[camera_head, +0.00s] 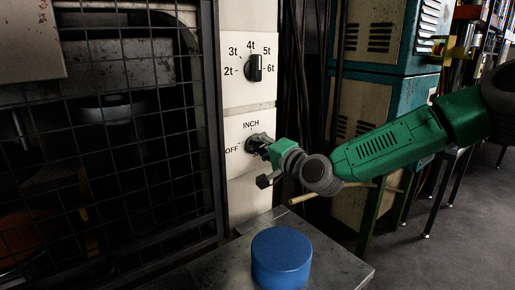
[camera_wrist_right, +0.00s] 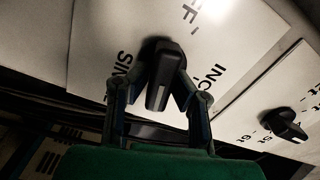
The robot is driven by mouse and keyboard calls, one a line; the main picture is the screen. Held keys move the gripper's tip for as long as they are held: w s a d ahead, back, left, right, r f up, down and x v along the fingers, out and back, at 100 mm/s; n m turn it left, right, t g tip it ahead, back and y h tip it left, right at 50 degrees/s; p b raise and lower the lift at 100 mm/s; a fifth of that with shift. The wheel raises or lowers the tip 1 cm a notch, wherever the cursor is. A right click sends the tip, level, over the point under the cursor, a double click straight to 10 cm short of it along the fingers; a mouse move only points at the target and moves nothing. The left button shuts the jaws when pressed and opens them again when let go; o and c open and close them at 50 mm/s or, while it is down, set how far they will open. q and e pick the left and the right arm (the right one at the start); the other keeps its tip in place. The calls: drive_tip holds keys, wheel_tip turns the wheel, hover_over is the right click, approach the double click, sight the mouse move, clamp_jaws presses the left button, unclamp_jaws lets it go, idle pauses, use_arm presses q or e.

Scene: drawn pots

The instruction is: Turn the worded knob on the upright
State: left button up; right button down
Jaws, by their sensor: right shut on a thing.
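The pale upright (camera_head: 240,195) stands at the centre of the head view. The worded knob (camera_head: 256,140) is dark and sits low on it, with OFF to its left and INCH above. In the right wrist view the knob (camera_wrist_right: 162,68) shows as a black bar, with the words partly cut off or covered. My right gripper (camera_head: 266,150) is shut on the worded knob, one finger on each side of the bar. My left gripper is not in view.
A second black knob (camera_head: 255,67), marked 2t to 6t, sits above on the same upright. A blue cylinder (camera_head: 281,258) stands on a grey metal top (camera_head: 335,268) below. A wire mesh guard (camera_head: 130,130) is to the left. Teal cabinets (camera_head: 385,30) stand behind my right arm.

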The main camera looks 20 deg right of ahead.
drive_tip(key=shift+d+f, duration=0.1)
drive_tip(key=shift+f, duration=0.15)
drive_tip(key=c, duration=1.4)
unclamp_jaws()
drive_tip(key=shift+c, duration=0.2)
drive_tip(key=shift+d, duration=0.15)
drive_tip(key=shift+r, duration=0.1)
drive_tip(key=shift+s+d, duration=0.1)
drive_tip(key=shift+s, duration=0.05)
drive_tip(key=v, duration=1.1)
drive_tip(key=shift+s+d, duration=0.15)
drive_tip(key=shift+s, duration=0.2)
